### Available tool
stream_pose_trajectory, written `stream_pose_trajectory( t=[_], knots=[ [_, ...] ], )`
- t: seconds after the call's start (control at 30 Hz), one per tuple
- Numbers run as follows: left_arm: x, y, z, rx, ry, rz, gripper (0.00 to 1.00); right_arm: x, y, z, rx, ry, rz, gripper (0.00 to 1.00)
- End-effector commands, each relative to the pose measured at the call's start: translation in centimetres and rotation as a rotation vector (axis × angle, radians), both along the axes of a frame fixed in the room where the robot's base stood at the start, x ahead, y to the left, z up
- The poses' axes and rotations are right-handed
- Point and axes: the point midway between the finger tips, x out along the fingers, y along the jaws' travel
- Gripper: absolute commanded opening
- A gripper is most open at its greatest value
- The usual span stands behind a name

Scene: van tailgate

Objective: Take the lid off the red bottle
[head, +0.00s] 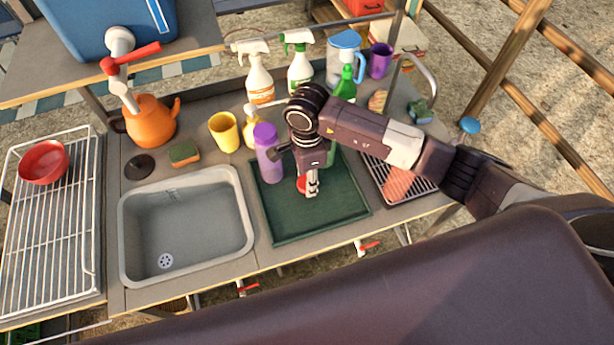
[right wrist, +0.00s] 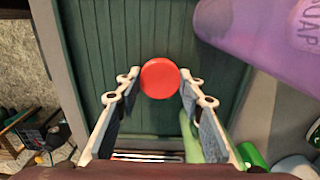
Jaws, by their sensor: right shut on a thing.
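A round red top, which looks like the lid of the red bottle (right wrist: 160,79), sits between the fingertips of my right gripper (right wrist: 160,80) in the right wrist view. In the head view, a small bit of red (head: 301,184) shows beside the fingers of my right gripper (head: 311,186), over the dark green tray (head: 338,206). My right gripper points down and is shut on the red lid. The body of the red bottle is hidden, and I cannot tell whether the lid still sits on it. My left gripper is not in view.
A purple bottle (head: 267,155) stands close to the left of my right gripper. A green item (head: 332,154) is just behind it. The sink (head: 186,225) lies left of the tray. Spray bottles (head: 259,80) and a drying rack (head: 416,193) stand nearby.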

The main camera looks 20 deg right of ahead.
Motion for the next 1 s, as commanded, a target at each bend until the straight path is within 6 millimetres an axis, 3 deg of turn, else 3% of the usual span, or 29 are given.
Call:
stream_pose_trajectory(
  t=[0.43, 0.47, 0.6, 1.0],
  knots=[
    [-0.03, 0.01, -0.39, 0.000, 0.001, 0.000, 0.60, 0.01, 0.01, -0.98, 0.000, -0.001, 0.001, 0.06],
    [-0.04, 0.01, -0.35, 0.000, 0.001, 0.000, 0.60, 0.01, 0.02, -0.93, 0.000, -0.001, 0.001, 0.36],
    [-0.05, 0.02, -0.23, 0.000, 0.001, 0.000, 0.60, -0.01, 0.02, -0.81, 0.000, -0.001, 0.001, 0.52],
    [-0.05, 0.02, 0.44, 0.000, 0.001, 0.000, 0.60, -0.04, 0.05, -0.21, 0.001, 0.001, 0.001, 0.53]
  ],
)
